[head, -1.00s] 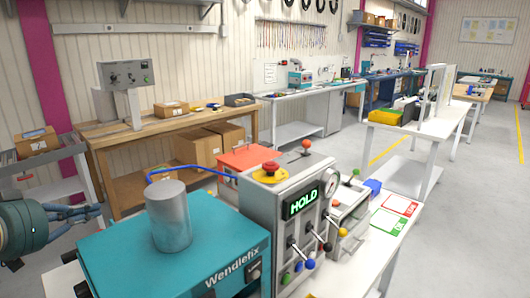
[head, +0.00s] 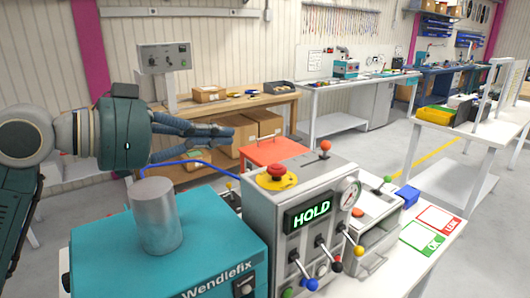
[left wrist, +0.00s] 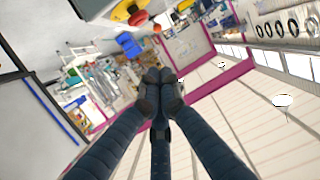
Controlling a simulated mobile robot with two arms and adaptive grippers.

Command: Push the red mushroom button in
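The red mushroom button (head: 277,169) stands on a yellow base (head: 274,181) on top of the grey control box (head: 300,200) whose display reads HOLD. In the left wrist view the red button (left wrist: 138,18) shows upside down near the top edge. My left gripper (head: 230,133) reaches in from the left, with its fingers pointing right. It is to the left of the button and looks higher, apart from it. In the left wrist view its fingertips (left wrist: 161,77) meet with nothing visible between them. My right gripper is not in view.
A teal Wendlefix machine (head: 200,245) with a metal cylinder (head: 157,215) stands left of the control box. A blue cable (head: 180,163) arches behind the cylinder. An orange-knobbed lever (head: 325,148) rises right of the button. Levers with coloured knobs stick out from the box front.

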